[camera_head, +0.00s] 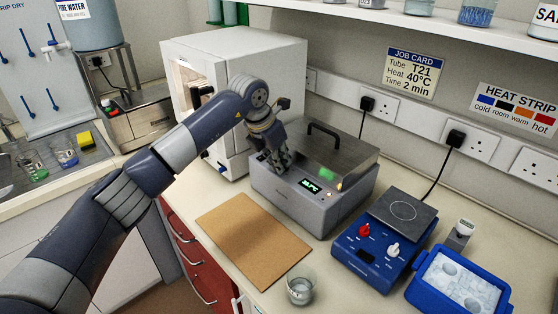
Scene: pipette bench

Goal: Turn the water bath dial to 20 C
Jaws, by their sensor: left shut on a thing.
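The water bath (297,206) is a grey box with a metal lid (338,150) and a black handle. Its front panel has a small lit green display (310,185), whose digits are too small to read surely. My left gripper (281,170) reaches down to the left part of this panel. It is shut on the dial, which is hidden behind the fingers. Where the dial points cannot be seen. My right gripper is not in view.
A white cabinet (235,50) stands close behind my left arm. A brown board (253,238) lies in front of the bath, with a glass beaker (300,291) nearby. A blue hotplate (375,245) and blue ice tray (415,292) stand right. The job card (410,72) reads 40°C.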

